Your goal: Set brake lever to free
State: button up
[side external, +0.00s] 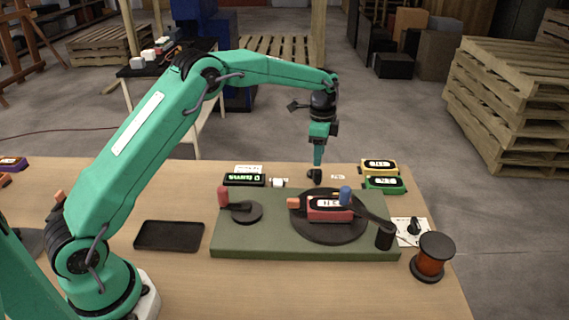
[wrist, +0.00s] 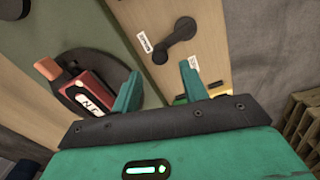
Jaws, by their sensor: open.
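A black lever (side external: 314,175) stands on the wooden table behind the green board. In the wrist view the lever (wrist: 172,43) has two rounded ends and lies between two small white labels, whose words I cannot read. My gripper (side external: 318,163) points down directly above or close behind it in the side view. In the wrist view my gripper (wrist: 160,90) has its two teal fingers spread with nothing between them. The lever lies beyond the fingertips; I see no clear contact. A red-knobbed lever (side external: 223,197) also stands on the board's left.
The green board (side external: 290,250) carries a dark turntable (side external: 320,236) with a red detector (side external: 330,209), a blue knob (side external: 345,195) and a black crank (side external: 384,235). Yellow (side external: 379,166) and green (side external: 384,184) detectors sit right of the lever. A black tray (side external: 168,236) lies left.

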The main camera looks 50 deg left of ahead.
aim_at(318, 171)
jog(key=shift+f, duration=3.7)
grip_shut()
